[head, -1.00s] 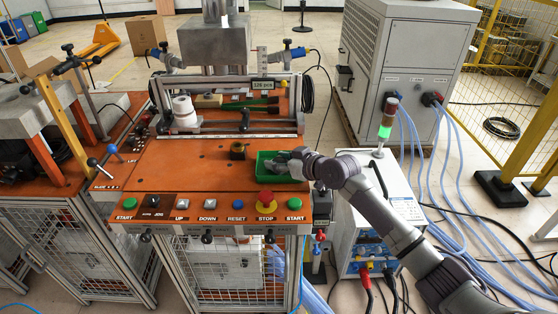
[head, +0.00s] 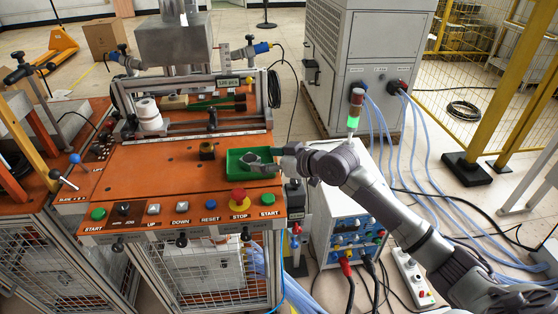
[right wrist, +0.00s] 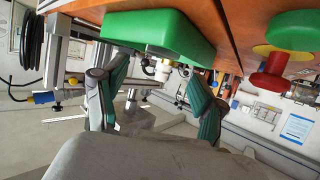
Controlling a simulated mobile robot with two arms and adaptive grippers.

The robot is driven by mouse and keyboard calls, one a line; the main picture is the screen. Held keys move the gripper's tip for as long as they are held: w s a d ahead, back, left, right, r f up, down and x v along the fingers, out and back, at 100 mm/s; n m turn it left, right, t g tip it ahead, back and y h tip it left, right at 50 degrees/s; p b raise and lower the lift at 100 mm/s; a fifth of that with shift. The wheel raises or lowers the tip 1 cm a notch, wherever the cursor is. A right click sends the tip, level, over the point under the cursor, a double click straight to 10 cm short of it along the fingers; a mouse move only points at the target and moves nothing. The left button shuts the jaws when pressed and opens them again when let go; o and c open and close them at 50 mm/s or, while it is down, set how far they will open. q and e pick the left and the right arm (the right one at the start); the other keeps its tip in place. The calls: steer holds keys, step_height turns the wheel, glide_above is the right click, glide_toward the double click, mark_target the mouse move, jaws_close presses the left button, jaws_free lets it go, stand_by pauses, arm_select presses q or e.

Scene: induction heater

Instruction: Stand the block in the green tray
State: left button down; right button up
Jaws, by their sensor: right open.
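The green tray (head: 233,166) sits on the orange bench top near its right edge. A small dark brown block (head: 207,151) with a knob-like black top stands on the bench, just left of the tray and apart from it. My right gripper (head: 256,163) is open over the right part of the tray, with nothing seen between its fingers. In the right wrist view, which is upside down, its two green-padded fingers (right wrist: 160,90) are spread apart, and the tray (right wrist: 155,30) shows close by. The block is not clear in that view. My left gripper is not in view.
A row of push buttons, including the red stop button (head: 239,195), lines the bench front. A press fixture with a white cylinder (head: 148,114) stands behind. A signal light (head: 355,108) lit green and a power unit (head: 345,215) stand right. Bench left of the block is clear.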

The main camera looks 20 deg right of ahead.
steer(key=v, duration=0.5)
stand_by(0.4)
